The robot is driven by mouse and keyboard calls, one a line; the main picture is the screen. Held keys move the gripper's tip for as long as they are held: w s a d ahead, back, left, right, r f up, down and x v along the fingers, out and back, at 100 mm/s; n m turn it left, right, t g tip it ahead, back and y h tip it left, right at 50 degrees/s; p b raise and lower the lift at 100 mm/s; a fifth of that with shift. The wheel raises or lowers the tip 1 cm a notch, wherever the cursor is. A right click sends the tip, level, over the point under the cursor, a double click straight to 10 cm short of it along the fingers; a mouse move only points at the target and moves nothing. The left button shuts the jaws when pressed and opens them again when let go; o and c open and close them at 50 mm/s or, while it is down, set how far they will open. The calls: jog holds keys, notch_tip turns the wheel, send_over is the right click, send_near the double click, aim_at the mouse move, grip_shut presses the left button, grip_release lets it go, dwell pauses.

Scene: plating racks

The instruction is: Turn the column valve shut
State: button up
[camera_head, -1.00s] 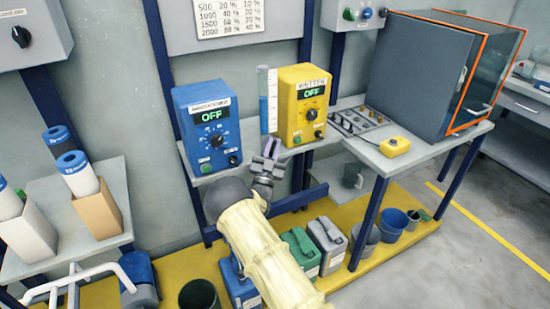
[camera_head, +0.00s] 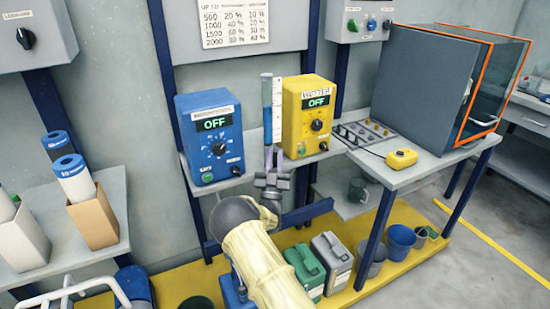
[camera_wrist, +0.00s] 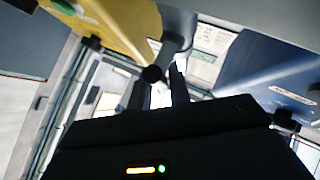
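The column (camera_head: 267,95) is a clear upright tube with blue liquid in its lower part, between the blue and yellow boxes. Its narrow lower end comes down at the shelf's front edge, and in the wrist view it shows as a grey stem (camera_wrist: 176,45). A small dark round knob (camera_wrist: 152,73), which looks like the valve, sits beside that stem. My gripper (camera_head: 275,160) points up just under the column. In the wrist view its fingers (camera_wrist: 160,92) stand apart, with the knob at their tips. I cannot tell whether they touch it. The valve's setting is not clear.
A blue box (camera_head: 211,135) reading OFF stands left of the column and a yellow box (camera_head: 307,115) reading OFF stands right, both close. Below are green (camera_head: 305,268) and grey (camera_head: 332,262) canisters. A large grey cabinet (camera_head: 420,85) stands at the right.

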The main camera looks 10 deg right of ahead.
jog(key=shift+o, duration=1.4)
jog(key=shift+f, duration=0.1)
jog(key=v, duration=1.7)
jog(key=shift+s, duration=0.2)
